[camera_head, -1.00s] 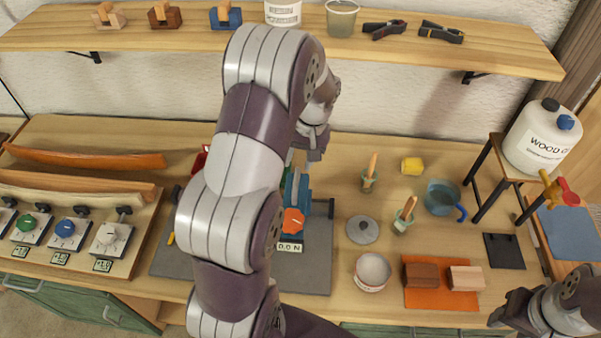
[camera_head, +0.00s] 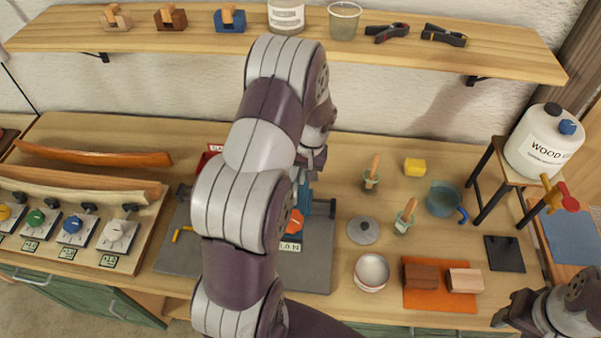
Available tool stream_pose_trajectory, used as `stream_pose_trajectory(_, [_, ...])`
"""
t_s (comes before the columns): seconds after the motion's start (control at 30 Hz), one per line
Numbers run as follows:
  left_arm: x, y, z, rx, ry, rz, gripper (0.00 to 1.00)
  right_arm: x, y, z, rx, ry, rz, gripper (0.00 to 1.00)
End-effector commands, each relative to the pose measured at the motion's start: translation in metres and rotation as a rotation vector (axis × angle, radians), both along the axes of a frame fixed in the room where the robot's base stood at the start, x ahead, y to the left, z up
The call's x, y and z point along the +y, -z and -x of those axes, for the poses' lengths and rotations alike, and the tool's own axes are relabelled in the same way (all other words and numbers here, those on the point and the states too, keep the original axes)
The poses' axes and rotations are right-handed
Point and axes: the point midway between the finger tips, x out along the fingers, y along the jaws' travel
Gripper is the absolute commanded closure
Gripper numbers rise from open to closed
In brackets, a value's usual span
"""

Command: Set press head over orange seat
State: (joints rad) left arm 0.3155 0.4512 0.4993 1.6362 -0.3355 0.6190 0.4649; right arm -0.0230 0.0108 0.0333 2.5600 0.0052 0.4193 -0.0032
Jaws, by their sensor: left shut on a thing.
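My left arm crosses the middle of the view and hides much of the press on its grey base (camera_head: 313,265). My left gripper (camera_head: 312,168) is at the back of the press, directly above a blue part (camera_head: 303,196) that looks like the press head. It is shut, but its fingertips and their hold are mostly hidden. A round orange part (camera_head: 295,221), perhaps the orange seat, shows below the blue part, just behind a force readout (camera_head: 290,246). I cannot tell whether the two line up. My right gripper (camera_head: 515,308) is partly in view at the lower right, away from the press.
Left of the press are bent laths (camera_head: 95,155) and a panel of coloured knobs (camera_head: 73,225). To the right are a pot lid (camera_head: 363,230), a white bowl (camera_head: 371,271), an orange mat (camera_head: 440,302) with two wood blocks, brushes and a blue mug (camera_head: 442,199). A shelf (camera_head: 400,56) hangs behind.

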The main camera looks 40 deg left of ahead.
Motion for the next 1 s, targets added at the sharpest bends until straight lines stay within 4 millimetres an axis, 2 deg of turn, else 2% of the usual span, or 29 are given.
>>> stream_pose_trajectory(0.3, [0.074, -0.001, 0.04, -0.002, -0.009, -0.002, 1.0, 0.0, 0.003, 0.0, 0.0, 0.0, 0.0, 0.53])
stream_pose_trajectory(0.5, [0.111, -0.002, 0.059, -0.004, -0.003, -0.003, 1.0, 0.0, 0.002, 0.0, 0.0, 0.0, 0.0, 0.53])
stream_pose_trajectory(0.63, [0.12, -0.002, 0.065, -0.004, 0.0, -0.003, 1.0, 0.0, 0.002, 0.0, 0.0, 0.0, 0.0, 0.53])
stream_pose_trajectory(0.93, [0.12, -0.002, 0.065, -0.005, 0.001, -0.004, 1.0, 0.0, 0.002, 0.0, 0.0, 0.0, 0.0, 0.53])
stream_pose_trajectory(0.97, [0.12, -0.002, 0.065, -0.004, 0.001, -0.003, 0.76, 0.0, 0.002, 0.0, 0.0, 0.0, 0.0, 0.53])
stream_pose_trajectory(1.0, [0.12, -0.002, 0.065, -0.004, 0.001, -0.003, 0.63, 0.0, 0.002, 0.0, 0.0, 0.0, 0.0, 0.53])
